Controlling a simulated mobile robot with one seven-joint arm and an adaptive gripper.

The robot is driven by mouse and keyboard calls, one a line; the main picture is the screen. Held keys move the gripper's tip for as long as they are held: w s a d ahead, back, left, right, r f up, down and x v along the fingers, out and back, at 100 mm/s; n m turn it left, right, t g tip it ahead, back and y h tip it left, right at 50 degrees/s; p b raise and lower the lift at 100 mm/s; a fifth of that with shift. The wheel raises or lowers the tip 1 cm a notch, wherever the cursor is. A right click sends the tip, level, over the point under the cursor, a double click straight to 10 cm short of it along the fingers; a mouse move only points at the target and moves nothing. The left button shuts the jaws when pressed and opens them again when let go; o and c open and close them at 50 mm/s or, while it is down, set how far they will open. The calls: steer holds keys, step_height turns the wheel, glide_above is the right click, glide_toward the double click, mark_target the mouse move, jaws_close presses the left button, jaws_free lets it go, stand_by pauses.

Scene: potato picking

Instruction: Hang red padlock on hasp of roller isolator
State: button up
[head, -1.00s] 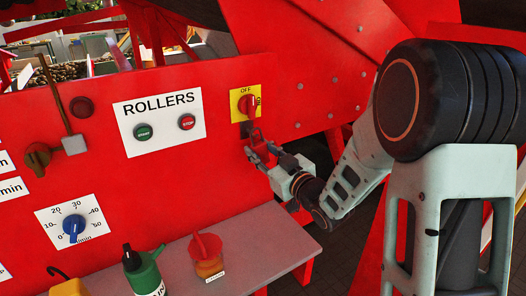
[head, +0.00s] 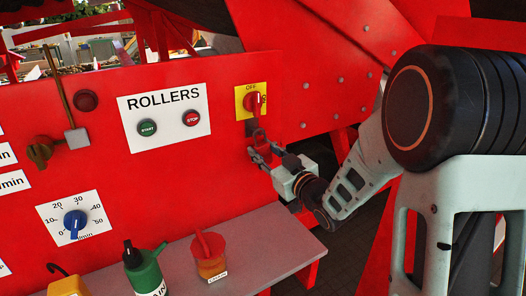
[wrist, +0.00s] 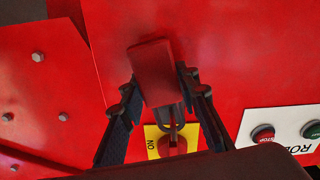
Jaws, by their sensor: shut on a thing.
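The roller isolator (head: 253,101) is a red knob on a yellow plate on the red panel, and it also shows in the wrist view (wrist: 174,146). A dark grey hasp (head: 250,128) sits just under it. My gripper (head: 262,153) is shut on the red padlock (wrist: 150,72), with a finger on each side of its body. The padlock also shows in the head view (head: 259,137), close below the isolator. Its grey shackle (wrist: 172,115) points toward the isolator and overlaps the hasp area. I cannot tell whether it passes through the hasp.
The ROLLERS plate (head: 164,117) with green and red buttons is left of the isolator. Below is a grey shelf (head: 270,240) with a red-topped orange container (head: 209,256) and a green bottle (head: 146,272). The shelf's right part is clear.

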steer(key=o, duration=1.3)
